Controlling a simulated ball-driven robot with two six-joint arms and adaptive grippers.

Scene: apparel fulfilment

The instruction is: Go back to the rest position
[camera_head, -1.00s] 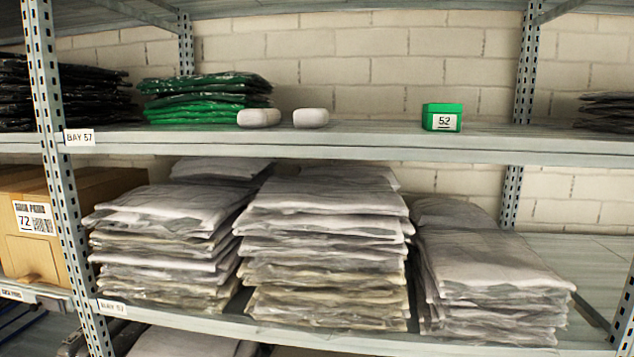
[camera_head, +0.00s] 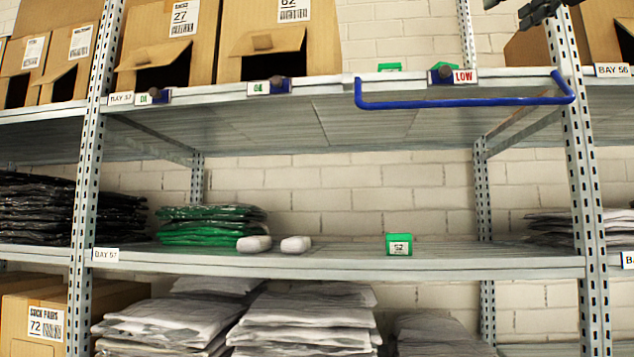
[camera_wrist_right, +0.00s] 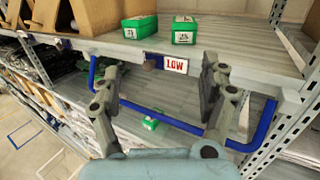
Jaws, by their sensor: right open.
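My right gripper (camera_head: 540,10) shows as a dark shape at the top right edge of the head view, above the upper shelf's front edge. In the right wrist view the gripper (camera_wrist_right: 158,82) is open, its two fingers wide apart with nothing between them. Beyond the fingers are the shelf edge with a red LOW label (camera_wrist_right: 175,64) and a blue bar (camera_wrist_right: 178,122). The blue bar also shows in the head view (camera_head: 460,104). I cannot tell whether a finger touches the bar. My left gripper is not in view.
Two green boxes (camera_wrist_right: 184,30) (camera_wrist_right: 140,27) stand on the upper shelf. Cardboard cartons (camera_head: 165,40) stand at its left. A green box marked 52 (camera_head: 399,245), two white items (camera_head: 254,243) and green bagged garments (camera_head: 210,225) lie on the shelf below. Rack posts (camera_head: 588,180) rise at the sides.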

